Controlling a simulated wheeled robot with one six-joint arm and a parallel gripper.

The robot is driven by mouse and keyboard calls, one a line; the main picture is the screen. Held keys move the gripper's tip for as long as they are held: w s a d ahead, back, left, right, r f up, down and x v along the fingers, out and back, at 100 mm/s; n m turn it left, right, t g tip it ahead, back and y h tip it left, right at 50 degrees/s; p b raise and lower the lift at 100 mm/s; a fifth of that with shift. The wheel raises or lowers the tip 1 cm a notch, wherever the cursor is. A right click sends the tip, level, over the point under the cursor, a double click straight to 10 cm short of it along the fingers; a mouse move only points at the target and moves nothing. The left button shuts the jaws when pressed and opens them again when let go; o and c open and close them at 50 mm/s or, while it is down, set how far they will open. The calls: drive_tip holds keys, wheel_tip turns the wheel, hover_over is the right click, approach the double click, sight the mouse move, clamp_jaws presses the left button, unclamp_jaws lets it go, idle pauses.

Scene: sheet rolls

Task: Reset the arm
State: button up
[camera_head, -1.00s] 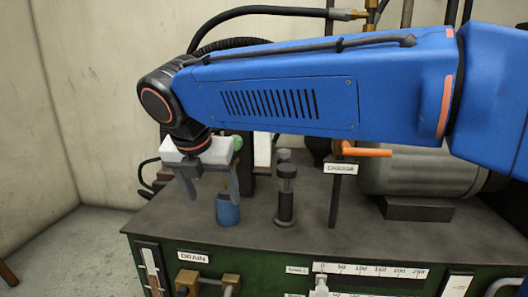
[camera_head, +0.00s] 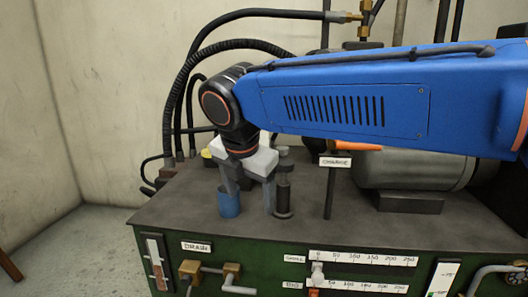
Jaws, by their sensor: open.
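My arm is blue and reaches in from the right edge, ending in a black wrist joint. My gripper (camera_head: 250,198) hangs below it with a white-grey body and two grey fingers pointing down. The fingers are apart, and I see nothing held between them. It is over the dark top of the green machine (camera_head: 190,215). A small blue cup (camera_head: 230,204) stands by the left finger, and a black knobbed post (camera_head: 283,196) stands just right of the right finger. I cannot tell whether either is touched.
A CHARGE sign (camera_head: 335,162) on a dark post and a grey cylindrical tank (camera_head: 415,175) stand to the right. Black hoses (camera_head: 172,110) rise behind. The front panel has a DRAIN label (camera_head: 196,246), brass fittings (camera_head: 190,268) and scales.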

drive_tip(key=s+d+f+m, duration=0.2)
drive_tip(key=d+f+m, duration=0.1)
drive_tip(key=d+m, duration=0.55)
drive_tip(key=s+d+f+m, duration=0.25)
drive_tip(key=d+m, duration=0.25)
drive_tip(key=d, duration=0.6)
drive_tip(key=s+d+f+m, duration=1.1)
drive_tip(key=d+f+m, duration=0.1)
drive_tip(key=m, duration=0.4)
drive_tip(key=shift+s+d+y, duration=0.15)
drive_tip(key=shift+d+y, duration=0.15)
drive_tip(key=shift+d, duration=0.1)
